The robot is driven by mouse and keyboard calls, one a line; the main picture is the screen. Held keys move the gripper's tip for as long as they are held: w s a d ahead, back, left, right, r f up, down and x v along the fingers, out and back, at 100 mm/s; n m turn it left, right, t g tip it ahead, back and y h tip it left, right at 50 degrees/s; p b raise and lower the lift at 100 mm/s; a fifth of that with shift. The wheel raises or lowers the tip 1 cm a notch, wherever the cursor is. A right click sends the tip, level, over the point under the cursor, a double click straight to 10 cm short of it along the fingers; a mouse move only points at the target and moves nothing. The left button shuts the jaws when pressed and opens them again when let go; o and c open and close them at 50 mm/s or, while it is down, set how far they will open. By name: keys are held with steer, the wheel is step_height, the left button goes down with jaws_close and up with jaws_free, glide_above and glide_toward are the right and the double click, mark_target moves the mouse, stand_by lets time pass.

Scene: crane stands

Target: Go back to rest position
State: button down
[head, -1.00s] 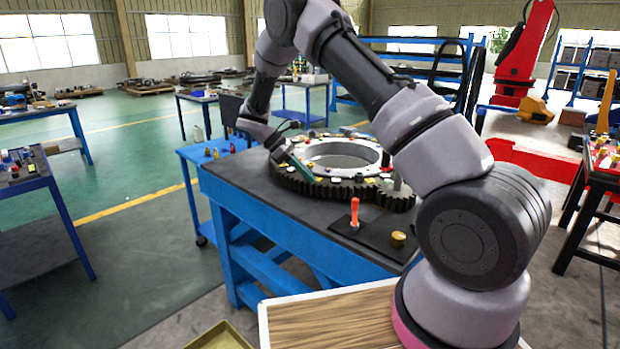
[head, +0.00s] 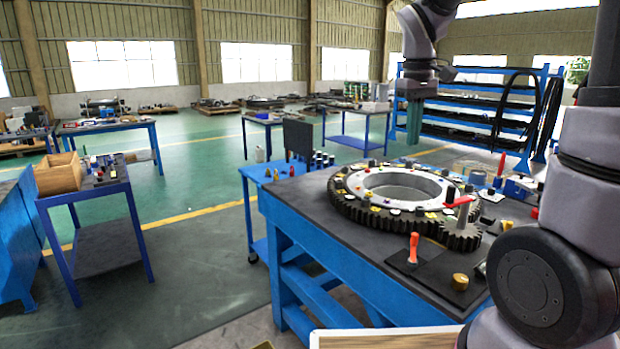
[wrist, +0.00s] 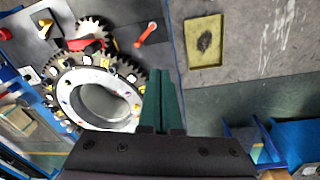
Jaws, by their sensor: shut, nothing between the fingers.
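My gripper (head: 414,122) hangs pointing down in the head view, above the back of the blue workbench (head: 276,234). Its green fingers are together with nothing held between them. The fingers also show at the centre of the wrist view (wrist: 161,102). Below and left of the gripper, a large dark toothed ring (head: 345,209) with a pale inner ring lies on the bench. The ring (wrist: 66,84) is also in the wrist view, left of the fingers. The gripper is apart from the ring and the bench.
A small gear (head: 460,235) and an orange-handled tool (head: 413,247) are at the bench's front right. A blue cart (head: 258,174) stands at the bench's left. A blue rack (head: 475,116) with black hoses stands behind. Green floor to the left is partly open.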

steer(key=s+r+m+t+y, duration=0.1)
steer(key=s+r+m+t, duration=0.1)
steer(key=s, duration=0.3)
steer(key=s+d+r+m+t, duration=0.1)
steer(key=s+r+m+t, duration=0.1)
steer(key=s, duration=0.3)
steer(key=s+r+m+t+y, duration=0.1)
steer(key=s+r+m+t, duration=0.1)
steer(key=s, duration=0.3)
steer(key=shift+d+r+m+y, duration=0.2)
steer(key=shift+m+y, duration=0.1)
steer(key=shift+m, duration=0.6)
